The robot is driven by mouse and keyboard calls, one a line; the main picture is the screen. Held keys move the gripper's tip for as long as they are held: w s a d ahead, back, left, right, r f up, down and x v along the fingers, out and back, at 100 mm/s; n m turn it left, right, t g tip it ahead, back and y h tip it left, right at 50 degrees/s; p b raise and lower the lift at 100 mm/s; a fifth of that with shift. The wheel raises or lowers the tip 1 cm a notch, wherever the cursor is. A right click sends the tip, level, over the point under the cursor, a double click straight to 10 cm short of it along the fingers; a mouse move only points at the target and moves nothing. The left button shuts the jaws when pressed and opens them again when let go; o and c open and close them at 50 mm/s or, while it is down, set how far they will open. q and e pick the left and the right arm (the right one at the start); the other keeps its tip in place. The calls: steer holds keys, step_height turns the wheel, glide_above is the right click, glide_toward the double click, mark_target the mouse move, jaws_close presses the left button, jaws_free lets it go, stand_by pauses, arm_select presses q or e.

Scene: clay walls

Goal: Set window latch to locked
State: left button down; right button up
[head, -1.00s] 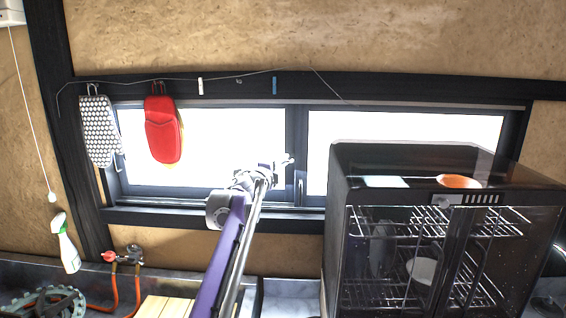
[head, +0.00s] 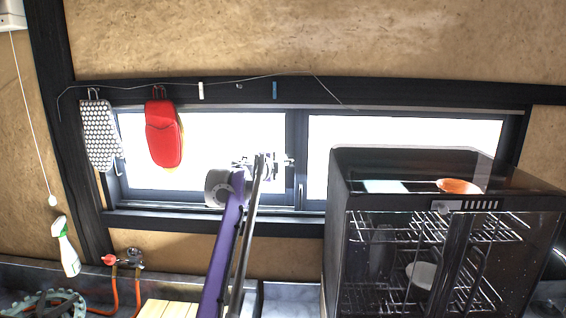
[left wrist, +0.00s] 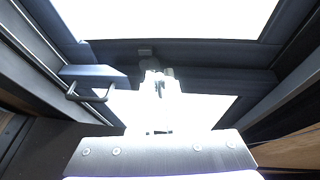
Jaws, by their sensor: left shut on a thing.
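My left gripper (head: 279,161) reaches to the dark middle upright of the window (head: 297,130). Its fingers (left wrist: 158,82) are shut on the window latch (left wrist: 146,51), a small grey piece on the dark frame in the left wrist view. The fingers hide much of the latch, and glare washes out the details, so I cannot tell its exact setting. A grey bracket with a loop (left wrist: 92,78) shows left of the fingers in the left wrist view, apart from them. My right gripper is not in view.
A black glass-doored cabinet (head: 340,225) stands close on the right. A red mitt (head: 163,135) and a dotted mitt (head: 99,137) hang at left. A spray bottle (head: 66,248) and a gas tap with an orange hose (head: 115,290) are at lower left.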

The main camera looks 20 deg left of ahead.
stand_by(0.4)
arm_select(q)
steer(key=c, duration=0.9)
jaws_free()
steer(key=shift+b+v, duration=1.8)
steer(key=shift+v, duration=3.65)
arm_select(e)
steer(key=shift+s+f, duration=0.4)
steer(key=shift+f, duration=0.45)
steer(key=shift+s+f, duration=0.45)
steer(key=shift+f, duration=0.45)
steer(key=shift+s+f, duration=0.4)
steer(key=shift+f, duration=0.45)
